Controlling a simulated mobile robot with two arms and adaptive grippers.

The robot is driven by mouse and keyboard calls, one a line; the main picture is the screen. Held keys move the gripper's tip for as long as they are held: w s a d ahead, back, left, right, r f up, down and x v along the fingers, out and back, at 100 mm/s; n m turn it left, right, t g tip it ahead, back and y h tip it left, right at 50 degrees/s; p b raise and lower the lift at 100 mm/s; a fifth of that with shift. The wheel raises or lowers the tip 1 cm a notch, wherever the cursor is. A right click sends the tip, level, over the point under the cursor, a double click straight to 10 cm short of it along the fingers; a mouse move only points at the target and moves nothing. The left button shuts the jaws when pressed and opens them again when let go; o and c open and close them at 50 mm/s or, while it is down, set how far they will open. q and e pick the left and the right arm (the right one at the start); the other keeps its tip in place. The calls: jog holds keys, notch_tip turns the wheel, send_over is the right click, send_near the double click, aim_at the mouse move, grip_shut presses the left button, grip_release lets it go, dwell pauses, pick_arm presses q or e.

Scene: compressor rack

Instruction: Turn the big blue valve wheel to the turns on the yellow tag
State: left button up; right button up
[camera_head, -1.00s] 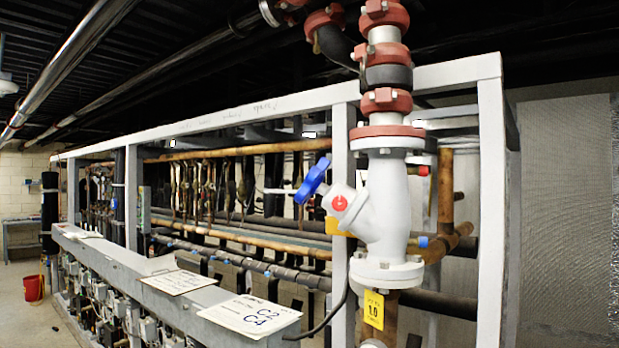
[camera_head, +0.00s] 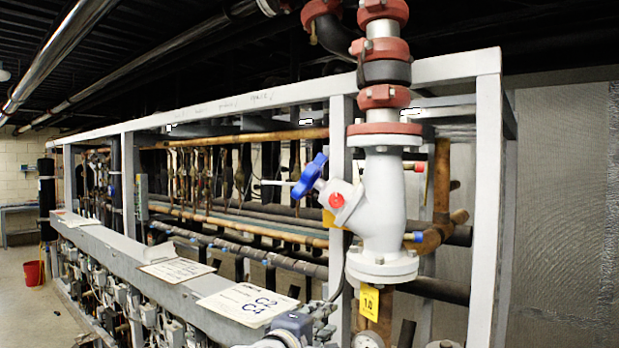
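The big blue valve wheel (camera_head: 310,177) sits at the upper left of the white angled valve body (camera_head: 383,205), seen nearly edge-on. The yellow tag (camera_head: 369,302) hangs below the valve's lower flange and appears to read 1.0; its small print is unreadable. My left gripper (camera_head: 325,320) shows at the bottom edge, below and apart from the wheel. It is small and partly cut off, so I cannot tell whether its fingers are open. Nothing touches the wheel. My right gripper is not clearly visible.
A light grey frame post (camera_head: 341,165) stands behind the wheel, and another post (camera_head: 487,210) is to the right. Copper and dark pipes run behind. A grey ledge with a C2/C4 sign (camera_head: 248,304) lies lower left. A red bucket (camera_head: 34,273) stands on the floor far left.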

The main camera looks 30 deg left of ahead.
pick_arm(q)
jog(key=a+r+n+t+y, duration=0.1)
jog(key=a+r+n+t, duration=0.3)
jog(key=r, duration=0.8)
jog(key=n+t+y, duration=0.1)
jog(key=n, duration=0.7)
send_near(304, 182)
jog(key=w, duration=0.3)
jog(key=shift+m, duration=0.3)
jog(key=p+x, duration=0.2)
jog(key=x, duration=0.1)
jog(key=p+x, duration=0.1)
jog(key=x, duration=0.2)
jog(key=r+p+x, duration=0.1)
jog(key=p+x, duration=0.1)
jog(key=x, duration=0.1)
jog(key=shift+w+a+r+p, duration=0.1)
jog(key=shift+a+p, duration=0.2)
jog(key=shift+a, duration=0.05)
jog(key=shift+w, duration=0.4)
grip_shut()
